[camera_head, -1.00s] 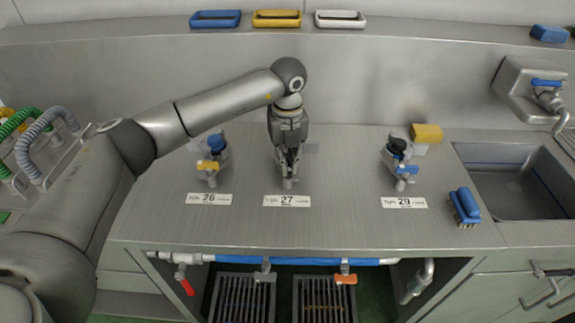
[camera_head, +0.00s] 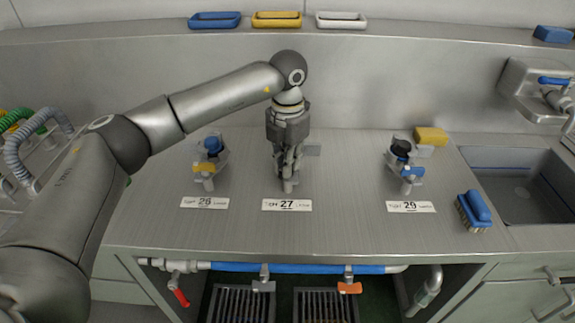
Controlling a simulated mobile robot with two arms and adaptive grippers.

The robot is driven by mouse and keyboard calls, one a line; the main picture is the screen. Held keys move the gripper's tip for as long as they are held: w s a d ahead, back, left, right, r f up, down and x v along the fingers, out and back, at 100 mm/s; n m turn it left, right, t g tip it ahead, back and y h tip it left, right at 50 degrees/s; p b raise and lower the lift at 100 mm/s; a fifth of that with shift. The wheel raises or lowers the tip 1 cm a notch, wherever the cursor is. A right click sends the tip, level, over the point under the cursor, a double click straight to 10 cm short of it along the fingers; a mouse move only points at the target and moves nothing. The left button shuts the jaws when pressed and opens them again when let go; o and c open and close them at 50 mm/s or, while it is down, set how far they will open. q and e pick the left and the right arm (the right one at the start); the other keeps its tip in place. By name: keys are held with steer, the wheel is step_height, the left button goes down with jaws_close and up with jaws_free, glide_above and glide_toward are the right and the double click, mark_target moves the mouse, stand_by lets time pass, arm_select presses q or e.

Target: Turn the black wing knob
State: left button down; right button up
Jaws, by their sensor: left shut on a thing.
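My left gripper (camera_head: 288,160) points down over the fitting behind the label marked 27 (camera_head: 287,205). Its fingers are closed around the top of that fitting. They hide the black wing knob, so its wings and their angle cannot be made out. A little of the grey metal fitting (camera_head: 289,186) shows below the fingertips. My right gripper is not in view.
Left stands a fitting with a blue knob (camera_head: 213,146) and yellow lever (camera_head: 203,168). Right stands one with a black top (camera_head: 401,147) and blue lever (camera_head: 413,172). A yellow sponge (camera_head: 431,136), blue brush (camera_head: 474,208) and sink (camera_head: 520,188) lie further right.

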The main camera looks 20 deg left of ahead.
arm_select(q)
steer(key=m+b, duration=0.1)
steer(key=m, duration=0.4)
steer(key=shift+m, duration=0.3)
steer(key=shift+r+m+b, duration=0.1)
steer(key=shift+m+b, duration=0.4)
steer(key=shift+m, duration=1.6)
steer(key=c, duration=1.6)
jaws_free()
steer(key=shift+o, duration=0.2)
steer(key=shift+r, duration=0.1)
step_height(320, 180, up, 12)
